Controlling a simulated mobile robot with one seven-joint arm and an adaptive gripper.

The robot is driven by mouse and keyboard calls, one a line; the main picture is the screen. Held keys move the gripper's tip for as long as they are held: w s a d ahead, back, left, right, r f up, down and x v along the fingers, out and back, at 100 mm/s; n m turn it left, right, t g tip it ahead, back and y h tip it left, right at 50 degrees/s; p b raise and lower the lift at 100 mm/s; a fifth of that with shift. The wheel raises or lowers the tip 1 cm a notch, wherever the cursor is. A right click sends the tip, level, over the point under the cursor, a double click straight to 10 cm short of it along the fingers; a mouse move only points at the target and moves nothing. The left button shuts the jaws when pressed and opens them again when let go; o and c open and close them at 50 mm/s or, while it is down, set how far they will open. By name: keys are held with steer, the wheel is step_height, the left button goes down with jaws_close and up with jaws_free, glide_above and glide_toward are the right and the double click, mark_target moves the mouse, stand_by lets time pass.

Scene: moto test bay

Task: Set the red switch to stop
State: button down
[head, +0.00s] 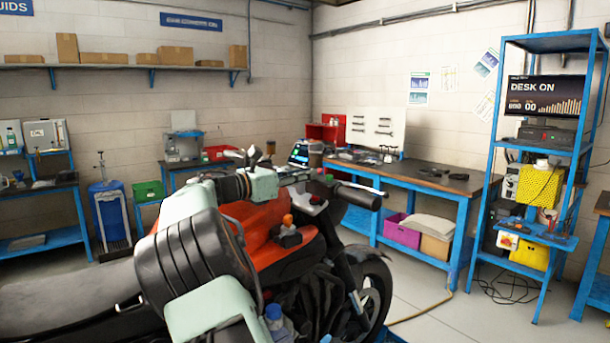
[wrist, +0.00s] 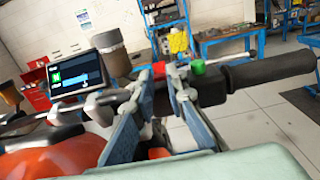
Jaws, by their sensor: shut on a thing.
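The red switch (wrist: 159,69) sits on the right end of the motorcycle's handlebar, at the inner end of the black grip. In the wrist view, my gripper (wrist: 160,74) has one finger on each side of it, closed around it. The fingertips hide part of the switch body, and I cannot read any stop or run marks. A green button (wrist: 198,66) sits just right of the fingers; it also shows in the head view (head: 329,180). In the head view, my arm reaches over the motorcycle and largely blocks the fingertips.
The black grip (wrist: 270,69) extends right of the switch. A lit display (wrist: 80,74) and a dark cup-like reservoir (wrist: 113,55) stand to its left. The orange tank (head: 258,225) lies below my arm. A blue workbench (head: 415,180) and a rack with a "DESK ON" screen (head: 545,96) stand behind.

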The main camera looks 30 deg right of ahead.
steer(key=shift+r, duration=0.2)
steer(key=r+y+p, duration=0.1)
steer(key=p, duration=0.3)
steer(key=shift+d+y, duration=0.1)
steer(key=shift+y, duration=0.2)
steer(key=shift+d+r+g+y+p, duration=0.15)
steer(key=shift+d+g+y, duration=0.1)
steer(key=shift+y, duration=0.85)
steer(key=shift+d+r+g+y+p, duration=0.15)
steer(key=shift+g+y, duration=0.1)
steer(key=shift+y, duration=0.85)
steer(key=shift+r+y, duration=0.1)
steer(key=shift+y, duration=0.2)
steer(key=c, duration=1.9)
jaws_free()
steer(key=shift+c, duration=0.2)
steer(key=shift+a, duration=0.1)
